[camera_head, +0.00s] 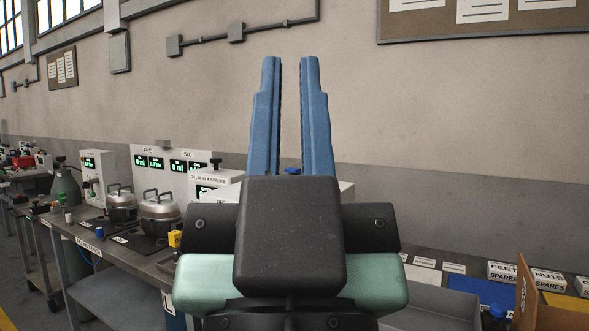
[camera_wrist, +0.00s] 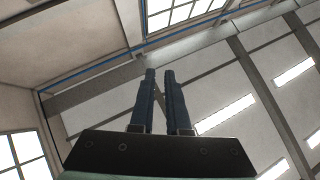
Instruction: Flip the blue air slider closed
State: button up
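My gripper (camera_head: 290,62) points upward in the middle of the head view, with its two blue fingers apart and nothing between them. It also shows in the wrist view (camera_wrist: 159,75), against the ceiling and windows. I cannot make out the blue air slider for certain in either view. A small blue part (camera_head: 99,233) sits on the long workbench (camera_head: 136,258) at the left, too small to identify. My gripper is well apart from the bench, and my arm hides part of the scene behind it.
Two metal pots (camera_head: 159,213) (camera_head: 121,204) stand on the bench before a white panel with green displays (camera_head: 172,172). A yellow block (camera_head: 175,239) is near the bench's right part.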

notch_tip(320, 180, up, 15)
jog(key=p, duration=1.4)
grip_shut()
jog(key=shift+f, duration=0.2)
jog(key=shift+w, duration=0.1)
